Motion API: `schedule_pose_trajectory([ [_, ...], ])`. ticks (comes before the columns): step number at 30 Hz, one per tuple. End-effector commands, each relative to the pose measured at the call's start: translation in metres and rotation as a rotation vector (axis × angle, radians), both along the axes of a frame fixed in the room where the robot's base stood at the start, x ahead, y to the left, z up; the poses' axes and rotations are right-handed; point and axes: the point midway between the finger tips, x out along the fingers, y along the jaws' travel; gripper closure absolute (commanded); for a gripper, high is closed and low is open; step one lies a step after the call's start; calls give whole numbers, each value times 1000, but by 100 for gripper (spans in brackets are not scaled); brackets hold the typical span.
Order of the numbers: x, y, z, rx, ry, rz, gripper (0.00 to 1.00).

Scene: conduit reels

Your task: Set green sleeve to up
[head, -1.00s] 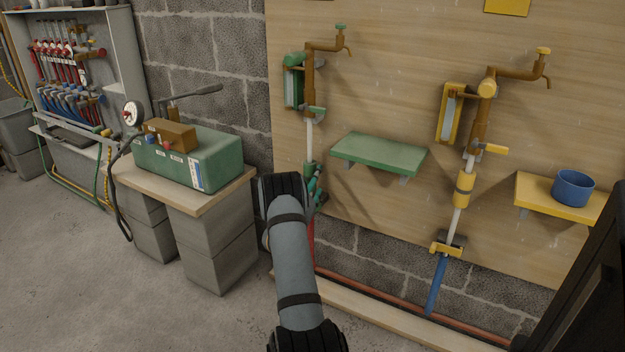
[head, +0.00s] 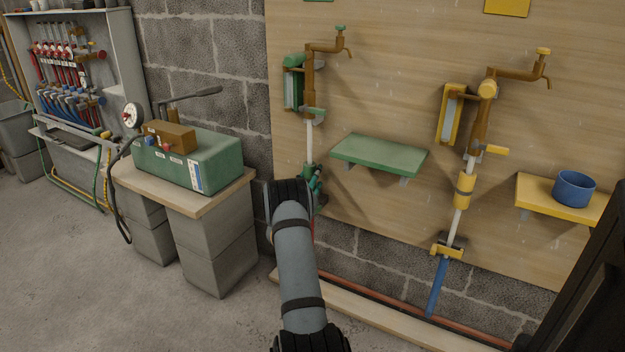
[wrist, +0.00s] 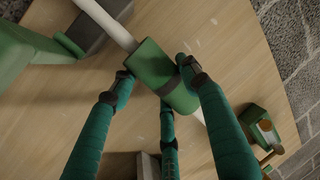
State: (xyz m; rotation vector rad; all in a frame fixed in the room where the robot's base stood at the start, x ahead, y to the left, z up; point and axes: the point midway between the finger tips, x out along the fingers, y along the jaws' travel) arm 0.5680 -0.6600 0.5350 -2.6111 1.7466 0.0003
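The green sleeve (wrist: 158,73) sits around a white pipe (wrist: 108,23), which runs diagonally through the wrist view. In the head view the sleeve (head: 308,170) is low on the left pipe, mostly hidden behind my arm. My gripper (wrist: 155,75) has teal fingers with dark joints. In the head view only part of my gripper (head: 317,183) shows past the arm.
A green shelf (head: 380,154) is to the right of the left pipe. Farther right are a yellow sleeve (head: 463,191) on another pipe and a yellow shelf (head: 535,200) with a blue cup (head: 574,190). A green box (head: 205,163) stands on a bench to the left.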

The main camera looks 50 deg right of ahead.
Motion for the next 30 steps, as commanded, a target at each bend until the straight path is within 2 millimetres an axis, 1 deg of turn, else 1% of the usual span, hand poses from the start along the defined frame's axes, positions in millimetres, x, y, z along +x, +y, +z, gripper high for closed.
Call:
schedule_pose_trajectory([
  [2, 0, 0, 0, 0, 0, 0, 62],
  [21, 0, 0, 0, 0, 0, 0, 99],
  [25, 0, 0, 1, -1, 0, 0, 100],
  [28, 0, 0, 14, -1, -3, -1, 100],
  [30, 0, 0, 31, -4, -4, -1, 100],
])
